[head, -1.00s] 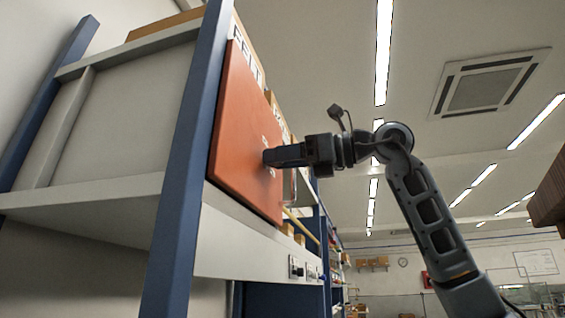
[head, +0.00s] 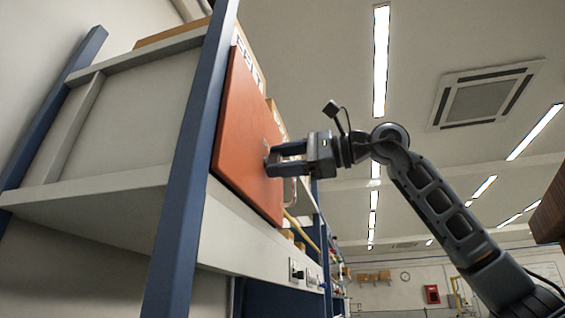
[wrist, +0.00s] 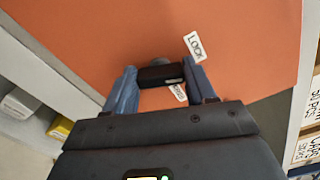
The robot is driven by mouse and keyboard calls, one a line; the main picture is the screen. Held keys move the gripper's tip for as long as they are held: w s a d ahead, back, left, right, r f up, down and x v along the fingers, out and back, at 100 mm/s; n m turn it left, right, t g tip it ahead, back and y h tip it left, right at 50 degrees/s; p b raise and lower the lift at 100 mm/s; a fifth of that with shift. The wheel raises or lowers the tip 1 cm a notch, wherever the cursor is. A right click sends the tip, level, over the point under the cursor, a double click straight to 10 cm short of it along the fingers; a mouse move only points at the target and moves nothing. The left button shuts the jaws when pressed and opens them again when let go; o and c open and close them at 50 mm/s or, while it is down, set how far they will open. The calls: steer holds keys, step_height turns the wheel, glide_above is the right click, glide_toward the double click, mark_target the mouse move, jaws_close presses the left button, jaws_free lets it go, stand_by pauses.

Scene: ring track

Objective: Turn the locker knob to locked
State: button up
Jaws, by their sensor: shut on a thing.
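The orange locker door (head: 240,130) stands upright in the shelf frame, and its face also fills the top of the wrist view (wrist: 90,45). The dark knob (wrist: 160,75) sits on it, between the fingertips of my gripper (wrist: 158,78). The gripper is shut on the knob, one finger on each side. A white label reading LOCK (wrist: 194,46) is at the upper right of the knob. A second white label (wrist: 178,92) lies just below it, its text hard to read. In the head view my gripper (head: 270,161) reaches the door from the right.
Blue shelf posts (head: 190,150) and a pale shelf edge (head: 255,245) frame the door. A metal handle (head: 290,188) stands out at the door's right side. Labelled boxes (wrist: 305,110) are at the right of the wrist view. Open room lies right of the arm.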

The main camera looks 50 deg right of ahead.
steer(key=shift+f+n, duration=0.1)
steer(key=shift+n, duration=2.1)
steer(key=shift+a, duration=0.1)
steer(key=o, duration=1)
steer(key=shift+o, duration=0.2)
steer(key=b+v, duration=0.2)
steer(key=v, duration=0.6)
